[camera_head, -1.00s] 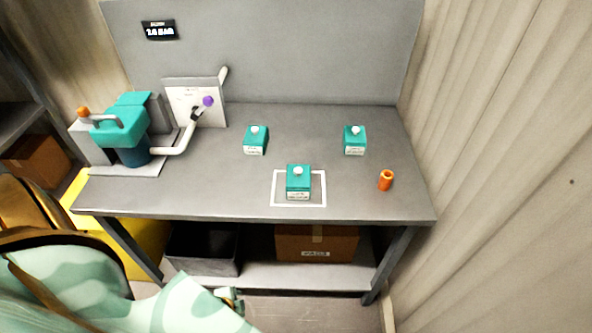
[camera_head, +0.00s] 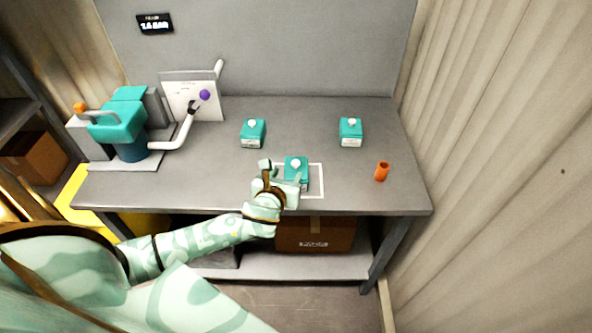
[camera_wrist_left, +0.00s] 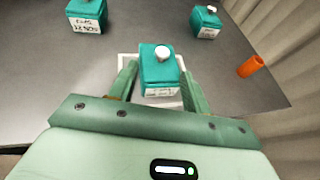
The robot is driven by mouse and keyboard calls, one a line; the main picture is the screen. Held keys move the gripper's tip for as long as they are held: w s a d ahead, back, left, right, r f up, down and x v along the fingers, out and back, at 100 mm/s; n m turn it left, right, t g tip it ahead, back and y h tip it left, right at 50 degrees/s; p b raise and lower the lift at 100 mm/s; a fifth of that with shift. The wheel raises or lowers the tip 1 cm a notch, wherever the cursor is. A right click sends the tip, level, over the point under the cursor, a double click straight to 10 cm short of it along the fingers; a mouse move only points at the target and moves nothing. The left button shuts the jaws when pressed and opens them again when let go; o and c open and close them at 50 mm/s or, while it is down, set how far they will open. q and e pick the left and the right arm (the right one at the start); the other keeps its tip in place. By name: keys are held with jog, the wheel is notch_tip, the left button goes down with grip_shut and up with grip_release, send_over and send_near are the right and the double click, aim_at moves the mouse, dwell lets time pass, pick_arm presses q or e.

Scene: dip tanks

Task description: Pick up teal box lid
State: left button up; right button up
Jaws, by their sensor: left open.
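Three teal-lidded boxes with white knobs and labels stand on the grey table. The nearest teal box lid (camera_head: 295,166) tops a box inside a white square outline; it also shows in the left wrist view (camera_wrist_left: 157,66). My left gripper (camera_head: 283,173) is open at the front of this box, and in the head view it hides part of it. In the left wrist view the two fingers (camera_wrist_left: 160,85) stand on either side of the box, with nothing gripped. A second box (camera_head: 253,133) stands behind left, a third (camera_head: 351,132) behind right. My right gripper is not in view.
A teal-and-grey machine (camera_head: 122,124) with a white pipe stands at the left, beside a white sheet on a panel (camera_head: 192,97). A cardboard box (camera_head: 316,233) sits on the lower shelf. The table's middle is mostly clear.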

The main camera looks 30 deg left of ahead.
aim_at(295, 165)
pick_arm(q)
jog(key=shift+x, duration=1.1)
jog(key=x, duration=0.1)
jog(key=b+x, duration=0.1)
jog(key=x, duration=0.2)
jog(key=shift+w+d+f+b, duration=0.2)
jog(key=shift+f+b, duration=0.05)
jog(key=shift+b, duration=0.15)
jog(key=shift+w+a+f, duration=0.15)
jog(key=shift+w, duration=0.3)
jog(key=shift+s, duration=0.1)
jog(key=shift+c, duration=0.2)
grip_shut()
